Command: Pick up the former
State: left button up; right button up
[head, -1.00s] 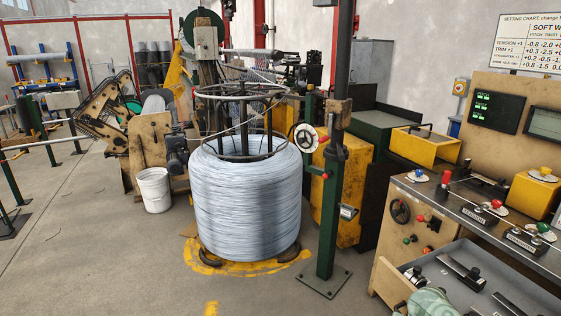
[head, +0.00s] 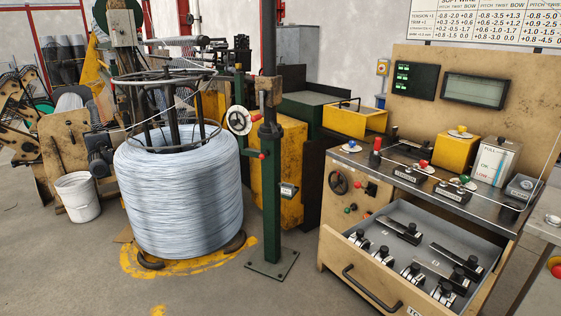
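An open grey drawer (head: 350,243) at the lower right holds several black and metal tool pieces. One long dark piece (head: 399,229) lies towards the back of the drawer and another (head: 447,262) lies to its right. Several short pieces with silver and black round parts, such as this one (head: 412,273), lie along the front. I cannot tell from their looks which piece is the former. Neither of my grippers is in view.
A workbench (head: 345,207) with levers, a yellow box (head: 457,153) and a white box (head: 495,162) stands above the drawer. A big wire coil (head: 180,195) and a green post (head: 271,195) stand to the left. The floor in front is clear.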

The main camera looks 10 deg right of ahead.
aim_at(425, 148)
jog(key=z, duration=1.65)
jog(key=i+j+z, duration=0.1)
jog(key=z, duration=0.3)
jog(key=j+z, duration=0.6)
jog(key=z, duration=0.15)
jog(key=i+j, duration=0.05)
